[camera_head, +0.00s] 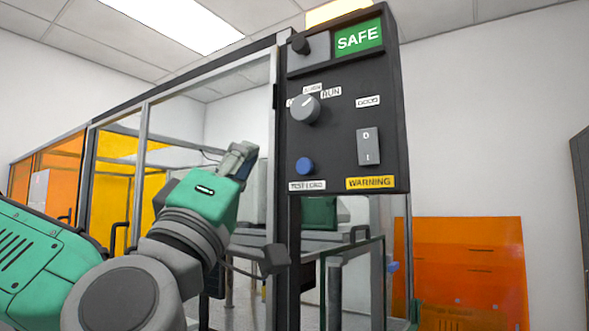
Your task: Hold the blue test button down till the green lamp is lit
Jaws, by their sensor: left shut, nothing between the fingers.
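The blue test button (305,166) is on the lower left of a dark control panel (341,122), above a white label that seems to read TEST. My left gripper (245,150) is shut and empty, pointing up, to the left of the panel. In the picture a clear gap lies between its fingers and the blue button; nothing touches the button. A green SAFE sign (358,37) shows bright at the panel's top right. I cannot tell whether this is the green lamp. My right gripper is not in view.
A grey knob (305,108) sits above the button and a rocker switch (368,147) to its right, over a yellow WARNING label (370,183). A framed glass enclosure (143,150) extends left behind my arm. An orange sheet (470,270) stands against the wall.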

